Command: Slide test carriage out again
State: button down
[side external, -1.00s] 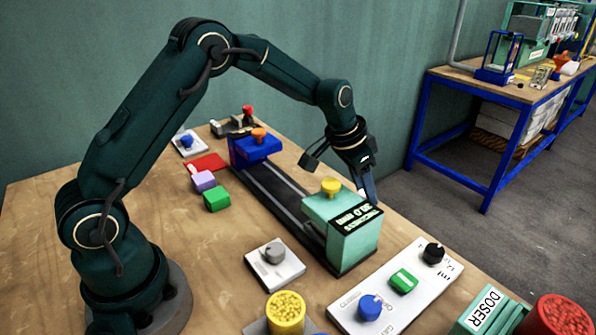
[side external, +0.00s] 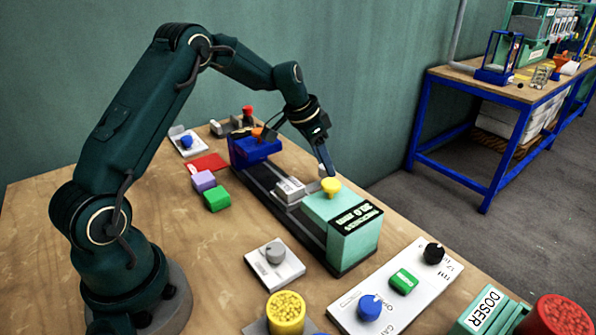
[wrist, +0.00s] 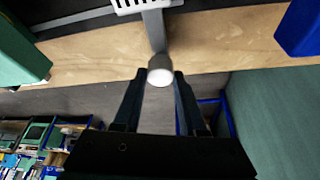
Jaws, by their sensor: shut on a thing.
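The test carriage (side external: 289,190) is a light grey plate on the dark rail (side external: 262,186), in the gap between the green press block and the blue block. In the wrist view its slotted plate (wrist: 176,4) shows at the top edge, with a grey arm (wrist: 153,32) reaching to a pale round knob (wrist: 160,73). My gripper (wrist: 160,84) is shut on this knob, one finger on each side. In the side view my gripper (side external: 326,170) is just behind the green press block (side external: 338,223), and the knob is largely hidden.
A blue block with an orange knob (side external: 256,148) stands at the rail's far end. A yellow knob (side external: 331,186) tops the green block, close to my fingers. Purple (side external: 203,181) and green (side external: 217,199) blocks lie left of the rail. A control panel (side external: 385,305) is in front.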

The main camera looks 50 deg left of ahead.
aim_at(315, 183)
jog(key=shift+c, duration=2.3)
grip_release()
jog(key=v, duration=0.5)
jog(key=shift+r, duration=0.1)
